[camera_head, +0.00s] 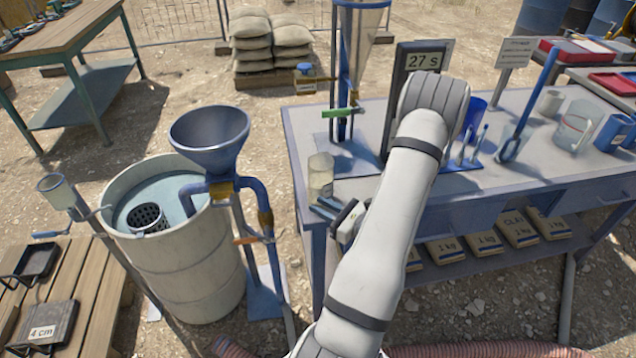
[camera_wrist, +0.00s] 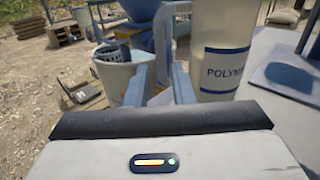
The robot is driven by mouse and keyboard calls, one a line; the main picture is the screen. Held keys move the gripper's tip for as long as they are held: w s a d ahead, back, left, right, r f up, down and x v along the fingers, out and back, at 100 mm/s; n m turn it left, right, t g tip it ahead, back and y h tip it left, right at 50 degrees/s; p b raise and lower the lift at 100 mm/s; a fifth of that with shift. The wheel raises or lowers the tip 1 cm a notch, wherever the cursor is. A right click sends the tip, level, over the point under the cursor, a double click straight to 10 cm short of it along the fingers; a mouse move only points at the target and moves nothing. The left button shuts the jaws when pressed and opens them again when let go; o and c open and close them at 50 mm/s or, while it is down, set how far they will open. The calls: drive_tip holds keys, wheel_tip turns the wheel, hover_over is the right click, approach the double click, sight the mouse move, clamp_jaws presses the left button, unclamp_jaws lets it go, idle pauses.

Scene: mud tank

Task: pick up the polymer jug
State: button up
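The polymer jug (camera_head: 320,174) is a pale, translucent cylinder standing upright at the left end of the workbench. In the wrist view the jug (camera_wrist: 221,42) is close, with a blue band and part of the word "POLYMER" showing. My gripper (camera_head: 333,208) is low at the bench's left edge, just in front of the jug. In the wrist view the two blue-grey fingers of my gripper (camera_wrist: 160,84) are apart with nothing between them. The jug stands to the right of the right finger, not between the fingers.
A blue funnel (camera_head: 209,135) and pipe stand over a large pale mud tank (camera_head: 185,265) to the left. A funnel stand (camera_head: 342,125) and a "27 s" display (camera_head: 423,62) rise behind the jug. Beakers and a blue tool rack (camera_head: 465,155) occupy the bench farther right.

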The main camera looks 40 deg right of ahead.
sight(312, 201)
drive_tip(key=p+x, duration=0.1)
drive_tip(key=x, duration=0.5)
drive_tip(key=shift+w+d+p, duration=0.1)
drive_tip(key=shift+w+p, duration=0.2)
drive_tip(key=shift+w, duration=0.05)
clamp_jaws()
